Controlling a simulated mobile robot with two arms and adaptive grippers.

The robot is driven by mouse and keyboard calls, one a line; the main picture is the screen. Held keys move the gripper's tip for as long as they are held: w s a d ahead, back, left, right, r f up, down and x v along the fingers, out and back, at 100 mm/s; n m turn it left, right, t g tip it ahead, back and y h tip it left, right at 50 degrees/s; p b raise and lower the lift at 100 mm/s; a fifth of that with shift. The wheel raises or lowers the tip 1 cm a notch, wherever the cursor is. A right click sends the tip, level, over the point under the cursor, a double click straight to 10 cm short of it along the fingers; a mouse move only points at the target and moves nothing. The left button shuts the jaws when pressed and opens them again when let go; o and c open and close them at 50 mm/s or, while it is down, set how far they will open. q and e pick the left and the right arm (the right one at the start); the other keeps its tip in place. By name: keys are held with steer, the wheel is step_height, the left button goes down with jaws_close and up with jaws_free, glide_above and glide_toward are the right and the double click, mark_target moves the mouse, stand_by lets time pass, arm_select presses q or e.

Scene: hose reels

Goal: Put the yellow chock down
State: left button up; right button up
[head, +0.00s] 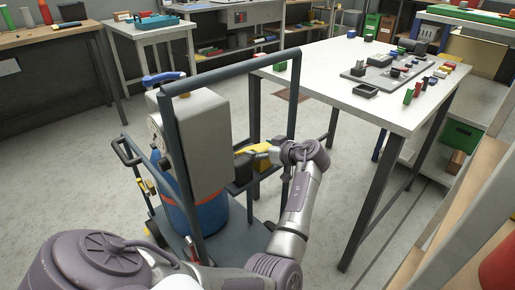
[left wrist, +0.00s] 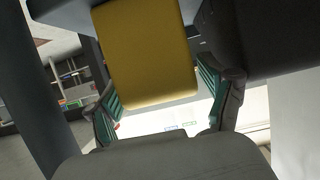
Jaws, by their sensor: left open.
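The yellow chock (left wrist: 150,55) fills the upper middle of the left wrist view, between the two green-padded fingers of my left gripper (left wrist: 168,106). The fingers are open, with a visible gap beside the chock on the right; contact on the left side is unclear. In the head view, my left gripper (head: 252,156) is at the small dark side shelf of the trolley (head: 220,70). Yellow shows there beside the gripper, but the gripper and frame partly hide it. What supports the chock is hard to see. My right gripper is not in view.
The trolley carries a grey box (head: 200,135) and a blue cylinder (head: 212,215), and its upright posts stand close to my left arm. A white table (head: 310,85) behind holds a grey tray and several small coloured blocks. Grey floor is open at left.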

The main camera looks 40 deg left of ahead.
arm_select(q)
steer(key=v, duration=0.4)
steer(key=shift+d+r, duration=0.15)
steer(key=shift+d, duration=0.1)
steer(key=shift+s+d+r, duration=0.1)
steer(key=shift+d+r, duration=0.15)
steer(key=shift+d, duration=0.3)
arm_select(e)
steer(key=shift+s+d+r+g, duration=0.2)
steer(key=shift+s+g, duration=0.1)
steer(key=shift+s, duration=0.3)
arm_select(q)
steer(key=shift+f, duration=0.1)
